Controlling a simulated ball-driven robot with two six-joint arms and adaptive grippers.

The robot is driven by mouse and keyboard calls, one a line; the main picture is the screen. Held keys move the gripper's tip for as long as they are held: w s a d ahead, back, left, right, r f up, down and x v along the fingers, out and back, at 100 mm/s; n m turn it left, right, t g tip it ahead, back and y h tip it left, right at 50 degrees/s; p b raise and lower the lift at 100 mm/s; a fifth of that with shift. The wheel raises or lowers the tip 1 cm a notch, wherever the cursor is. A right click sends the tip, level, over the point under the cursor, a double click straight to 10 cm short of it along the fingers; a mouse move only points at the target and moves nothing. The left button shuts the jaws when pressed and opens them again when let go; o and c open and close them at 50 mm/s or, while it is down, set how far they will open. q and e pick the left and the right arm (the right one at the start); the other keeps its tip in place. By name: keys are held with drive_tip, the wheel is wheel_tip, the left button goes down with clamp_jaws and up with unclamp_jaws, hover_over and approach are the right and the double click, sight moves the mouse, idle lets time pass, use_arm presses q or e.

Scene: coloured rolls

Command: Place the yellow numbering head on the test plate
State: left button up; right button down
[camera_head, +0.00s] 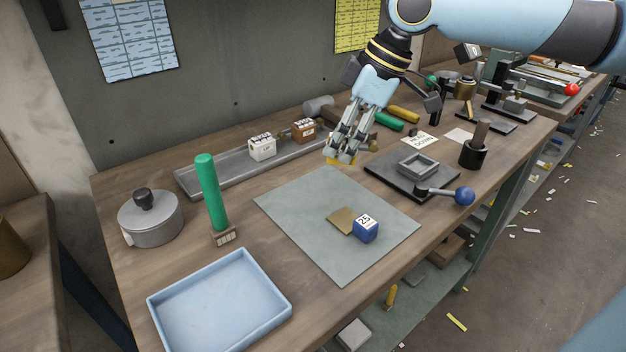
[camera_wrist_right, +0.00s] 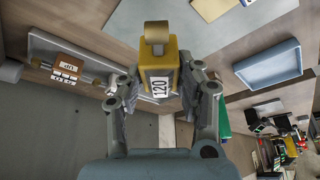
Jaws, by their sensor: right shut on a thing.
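The yellow numbering head (camera_wrist_right: 160,75) is between the fingers of my right gripper (camera_wrist_right: 160,95) in the right wrist view. It has a white label reading 120 and a tan part at its end. In the head view only a yellow edge (camera_head: 340,160) shows below the fingers of my right gripper (camera_head: 341,148), which is shut on it and holds it over the back of the grey mat (camera_head: 300,220). A small flat brass-coloured plate (camera_head: 340,220) lies on the mat, touching or close beside a blue block (camera_head: 365,229) marked 25. My left gripper is not in view.
A grey rail tray (camera_head: 215,180) at the back holds a white block (camera_head: 262,147) and a brown block (camera_head: 304,130). A green-handled stamp (camera_head: 210,195), round pot (camera_head: 150,217) and blue tray (camera_head: 220,305) stand left. A black fixture (camera_head: 385,178) with a blue-knobbed lever stands right. The mat's left part is clear.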

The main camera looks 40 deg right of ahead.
drive_tip(key=w+a+f, duration=0.1)
drive_tip(key=a, duration=0.1)
drive_tip(key=w+a+f+b, duration=0.1)
drive_tip(key=a, duration=0.1)
drive_tip(key=shift+w+f, duration=0.35)
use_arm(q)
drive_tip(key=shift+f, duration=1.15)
use_arm(e)
drive_tip(key=shift+f, duration=2.05)
drive_tip(key=shift+f, duration=0.1)
drive_tip(key=c, duration=0.9)
unclamp_jaws()
drive_tip(key=p+v, duration=0.3)
drive_tip(key=v, duration=0.8)
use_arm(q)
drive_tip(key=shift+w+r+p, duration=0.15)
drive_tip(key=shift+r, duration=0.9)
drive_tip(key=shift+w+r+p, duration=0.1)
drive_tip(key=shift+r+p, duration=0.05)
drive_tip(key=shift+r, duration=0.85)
use_arm(e)
drive_tip(key=shift+s+d+r, duration=0.1)
drive_tip(key=shift+s+r, duration=0.1)
drive_tip(key=shift+r, duration=0.35)
